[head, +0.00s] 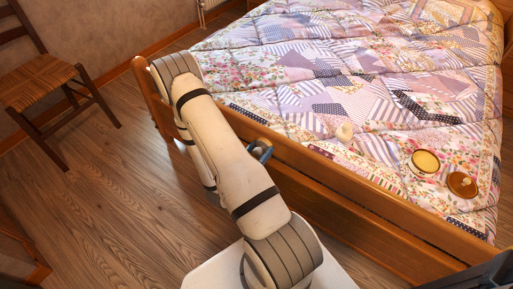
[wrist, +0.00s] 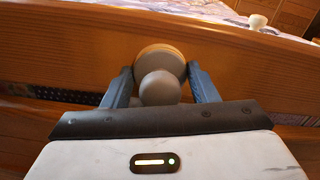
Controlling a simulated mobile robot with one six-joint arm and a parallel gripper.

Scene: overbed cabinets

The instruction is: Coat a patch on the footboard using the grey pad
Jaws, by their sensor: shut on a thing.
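The wooden footboard (head: 330,180) runs diagonally across the head view, and its reddish-brown face (wrist: 250,65) fills much of the wrist view. My gripper (wrist: 160,78) is shut on the grey pad (wrist: 160,58), a round disc with a ball-shaped knob between the blue fingers. The disc faces the footboard near its upper part; I cannot tell whether it touches. In the head view my gripper (head: 262,150) shows only as blue fingers at the footboard's top rail, and the pad is hidden by my arm. No coated patch can be made out.
A wooden chair (head: 45,80) stands at the left. The floor (head: 110,200) left of my arm is clear.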

